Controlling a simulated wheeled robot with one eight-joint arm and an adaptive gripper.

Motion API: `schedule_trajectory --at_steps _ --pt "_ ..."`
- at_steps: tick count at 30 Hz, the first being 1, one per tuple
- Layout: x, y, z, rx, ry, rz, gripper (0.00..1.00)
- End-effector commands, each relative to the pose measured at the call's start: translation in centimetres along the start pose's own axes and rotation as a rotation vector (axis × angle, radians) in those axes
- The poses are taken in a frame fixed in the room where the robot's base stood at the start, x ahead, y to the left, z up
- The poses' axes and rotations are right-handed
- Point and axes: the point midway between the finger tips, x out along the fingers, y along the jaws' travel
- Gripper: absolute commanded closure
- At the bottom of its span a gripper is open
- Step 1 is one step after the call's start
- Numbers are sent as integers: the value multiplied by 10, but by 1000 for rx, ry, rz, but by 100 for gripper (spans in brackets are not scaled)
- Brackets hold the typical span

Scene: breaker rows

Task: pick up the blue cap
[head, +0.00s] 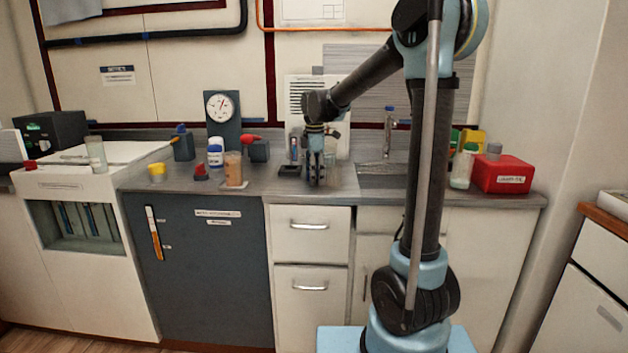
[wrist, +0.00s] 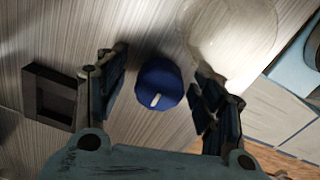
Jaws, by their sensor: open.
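The blue cap (wrist: 158,84) lies on the grey streaked counter in the wrist view, round with a small white mark on its top. My gripper (wrist: 161,72) is open, with one finger to the left of the cap and one to the right. Both fingers appear apart from the cap and nothing is held. In the head view my gripper (head: 316,180) points down low over the counter, and I cannot make out the cap there.
A clear round vessel (wrist: 235,35) stands close to the right finger. A small black open holder (wrist: 48,96) sits left of the left finger. In the head view, a brown-filled beaker (head: 233,168) stands to the left and a sink (head: 385,168) lies to the right.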

Motion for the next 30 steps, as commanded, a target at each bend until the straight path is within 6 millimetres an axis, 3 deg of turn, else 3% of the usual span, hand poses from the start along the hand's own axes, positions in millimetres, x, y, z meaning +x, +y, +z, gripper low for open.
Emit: schedule_trajectory --at_steps 3,4,9,22,30 --pt "0 0 0 0 0 0 38" --pt "0 0 0 0 0 0 42" --pt "0 0 0 0 0 0 81" --pt "-6 0 0 0 0 0 82" --pt "-47 0 0 0 0 0 82"
